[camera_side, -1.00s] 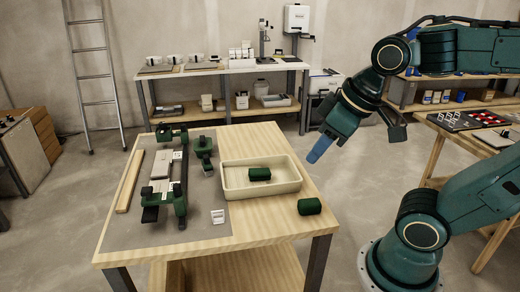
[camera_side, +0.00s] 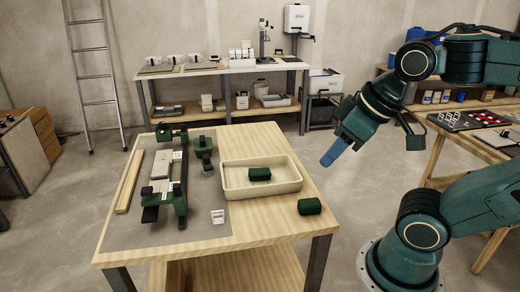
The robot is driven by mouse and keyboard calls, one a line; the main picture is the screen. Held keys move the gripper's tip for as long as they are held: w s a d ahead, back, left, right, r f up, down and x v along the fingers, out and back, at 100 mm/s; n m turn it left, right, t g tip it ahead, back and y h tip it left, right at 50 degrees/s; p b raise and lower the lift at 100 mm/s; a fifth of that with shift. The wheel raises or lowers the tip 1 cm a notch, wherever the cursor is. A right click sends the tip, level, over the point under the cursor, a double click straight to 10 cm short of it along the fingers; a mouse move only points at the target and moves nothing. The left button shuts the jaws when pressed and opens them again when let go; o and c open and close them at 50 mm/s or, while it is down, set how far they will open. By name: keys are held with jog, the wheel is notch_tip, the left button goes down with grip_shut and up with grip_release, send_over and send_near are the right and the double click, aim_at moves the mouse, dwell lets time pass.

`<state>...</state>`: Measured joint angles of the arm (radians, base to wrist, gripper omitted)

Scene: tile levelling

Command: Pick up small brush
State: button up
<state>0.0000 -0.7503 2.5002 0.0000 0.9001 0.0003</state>
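No thing on the table can be clearly told as a small brush. A dark green block (camera_side: 260,174) lies inside the cream tray (camera_side: 235,190), and a second dark green block (camera_side: 310,206) lies on the bare wood right of the tray; both are too small to tell in detail. My gripper (camera_side: 329,158) is in the air to the right of the table, apart from everything, with blue fingers pointing down and left. The fingers overlap in this view, so their opening cannot be seen.
A green and black levelling fixture (camera_side: 180,200) stands on the grey mat (camera_side: 205,228), with a smaller green device (camera_side: 203,150) beside it. A wooden strip (camera_side: 130,182) lies at the left and a white label card (camera_side: 218,216) at the front. The table's right front is mostly bare.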

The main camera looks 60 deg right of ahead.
dwell(0.3)
jog(key=o, duration=0.4)
jog(key=shift+o, duration=0.2)
jog(key=w+d+f+m+t+h, duration=0.1)
jog(key=w+d+f+m+h, duration=0.2)
jog(key=w, duration=1)
jog(key=w+d+f+m+t+h, duration=0.1)
jog(key=w+d+m, duration=0.25)
jog(key=w, duration=0.95)
jog(key=w+d+f+t+h, duration=0.3)
jog(key=w+f, duration=1.2)
jog(key=f, duration=0.4)
jog(key=shift+w+t+h, duration=0.3)
jog(key=shift+w+h, duration=0.1)
